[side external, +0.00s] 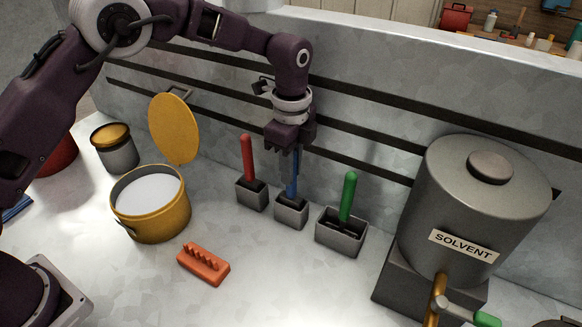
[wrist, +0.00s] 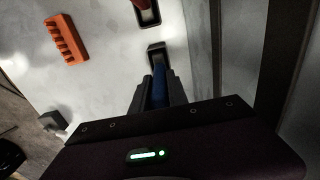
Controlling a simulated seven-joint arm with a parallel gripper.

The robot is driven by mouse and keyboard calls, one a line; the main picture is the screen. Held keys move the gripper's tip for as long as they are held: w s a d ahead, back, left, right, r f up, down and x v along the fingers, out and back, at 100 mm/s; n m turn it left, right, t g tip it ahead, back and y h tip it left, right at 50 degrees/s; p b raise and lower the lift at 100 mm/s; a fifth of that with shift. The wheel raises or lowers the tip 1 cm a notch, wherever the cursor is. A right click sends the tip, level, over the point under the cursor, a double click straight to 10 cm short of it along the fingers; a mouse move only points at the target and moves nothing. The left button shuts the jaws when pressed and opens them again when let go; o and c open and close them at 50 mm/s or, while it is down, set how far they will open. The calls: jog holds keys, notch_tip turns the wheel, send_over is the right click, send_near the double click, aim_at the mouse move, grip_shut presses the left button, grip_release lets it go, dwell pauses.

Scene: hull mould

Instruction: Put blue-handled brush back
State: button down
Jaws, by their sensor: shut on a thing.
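The blue-handled brush (side external: 292,180) stands upright in the middle grey holder (side external: 291,214), its lower end inside the holder. My gripper (side external: 291,150) is above that holder, shut on the upper part of the blue handle. In the wrist view the blue handle (wrist: 159,88) lies between the two fingers, and the middle holder (wrist: 156,48) shows just beyond them. The brush's bristles are hidden inside the holder, and I cannot tell whether it rests on the bottom.
A red-handled brush (side external: 247,160) stands in the left holder, a green-handled brush (side external: 347,197) in the right one. An orange block (side external: 204,264) lies in front. A yellow pot (side external: 152,206) stands left, a solvent tank (side external: 470,215) right. The wall is close behind.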

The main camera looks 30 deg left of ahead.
jog(key=shift+f, duration=0.1)
jog(key=c, duration=1.3)
grip_release()
notch_tip(320, 180, up, 12)
jog(key=shift+r, duration=0.15)
jog(key=shift+r, duration=0.1)
